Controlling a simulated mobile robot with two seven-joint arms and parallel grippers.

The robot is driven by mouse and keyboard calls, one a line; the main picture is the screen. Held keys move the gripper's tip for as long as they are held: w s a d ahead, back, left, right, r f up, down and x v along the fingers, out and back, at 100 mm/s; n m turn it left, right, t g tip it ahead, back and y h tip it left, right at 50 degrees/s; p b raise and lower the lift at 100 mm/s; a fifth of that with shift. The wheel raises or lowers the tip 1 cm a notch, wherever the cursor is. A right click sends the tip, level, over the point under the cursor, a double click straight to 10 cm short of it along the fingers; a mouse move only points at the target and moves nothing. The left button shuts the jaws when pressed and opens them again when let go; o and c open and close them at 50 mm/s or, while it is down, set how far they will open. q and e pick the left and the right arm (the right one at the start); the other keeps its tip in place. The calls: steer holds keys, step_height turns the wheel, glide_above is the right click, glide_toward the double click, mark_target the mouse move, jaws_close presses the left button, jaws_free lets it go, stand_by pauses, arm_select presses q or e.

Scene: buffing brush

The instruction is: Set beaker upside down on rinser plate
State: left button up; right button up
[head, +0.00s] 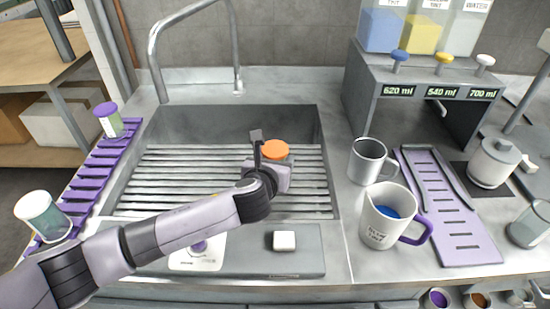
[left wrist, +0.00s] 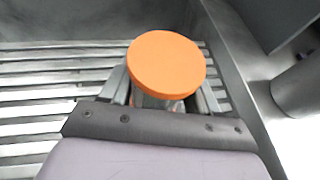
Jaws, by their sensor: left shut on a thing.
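My left gripper (head: 272,160) is over the sink, shut on a beaker whose flat orange end (head: 275,149) faces up. In the left wrist view, the orange end (left wrist: 166,66) hides most of the beaker's clear body between the fingers. I cannot tell whether its lower rim touches the slats below. A slatted grey rack (head: 180,178) covers the sink floor. A white plate (head: 197,262) with a small purple part lies on the front ledge, partly behind my left arm; I cannot tell which surface is the rinser plate. My right gripper is not in view.
A purple slatted rack (head: 88,178) at the left bears a purple-topped container (head: 108,120) and a pale cup (head: 42,215). A faucet (head: 155,60) arches at the back. Right of the sink stand a metal mug (head: 366,162), a white mug (head: 385,228) and a dispenser (head: 385,85).

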arm_select(q)
steer(key=shift+f, duration=0.55)
stand_by(0.5)
steer(key=o, duration=1.2)
steer(key=shift+v, duration=3.6)
